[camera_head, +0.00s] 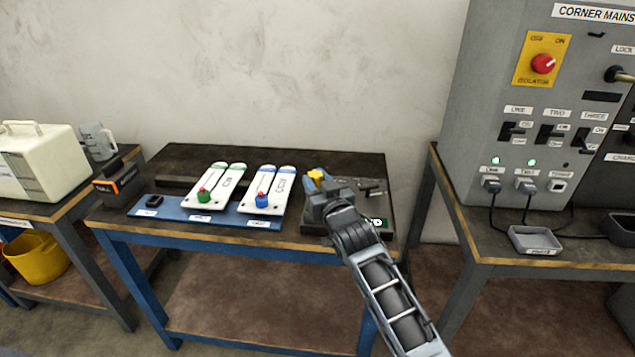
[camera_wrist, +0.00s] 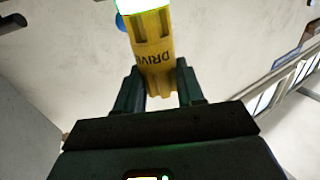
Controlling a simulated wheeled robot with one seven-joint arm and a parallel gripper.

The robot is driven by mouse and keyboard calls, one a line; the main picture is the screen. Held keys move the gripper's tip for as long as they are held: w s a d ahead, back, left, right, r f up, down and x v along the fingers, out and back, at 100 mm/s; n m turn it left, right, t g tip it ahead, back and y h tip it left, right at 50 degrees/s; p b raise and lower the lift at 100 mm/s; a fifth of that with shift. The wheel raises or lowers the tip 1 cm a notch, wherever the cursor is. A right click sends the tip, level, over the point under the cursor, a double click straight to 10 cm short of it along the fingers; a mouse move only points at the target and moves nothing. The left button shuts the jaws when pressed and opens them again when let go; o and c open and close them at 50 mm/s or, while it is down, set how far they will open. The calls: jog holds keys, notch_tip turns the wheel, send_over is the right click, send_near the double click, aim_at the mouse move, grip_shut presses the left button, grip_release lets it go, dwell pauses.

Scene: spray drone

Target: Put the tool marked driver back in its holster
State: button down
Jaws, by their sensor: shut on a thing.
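A yellow tool (camera_wrist: 155,40) with dark lettering starting "DRIV" is between my two fingers in the wrist view. In the head view the yellow tool (camera_head: 315,176) shows as a small patch just beyond my gripper (camera_head: 318,188), over the right part of the blue-legged bench. My gripper and arm hide part of the dark panel (camera_head: 345,192) there. I cannot make out which thing is the holster.
Two white units, one with a green knob (camera_head: 204,196) and one with a blue knob (camera_head: 262,200), stand left of my gripper on a blue mat (camera_head: 180,211). A grey mains cabinet (camera_head: 490,100) stands at right, with a grey tray (camera_head: 535,240) before it. A yellow bucket (camera_head: 38,260) is low at left.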

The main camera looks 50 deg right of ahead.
jog(key=shift+f, duration=0.1)
jog(key=c, duration=0.6)
grip_release()
jog(key=shift+r, duration=0.2)
jog(key=b+v, duration=0.3)
jog(key=v, duration=0.9)
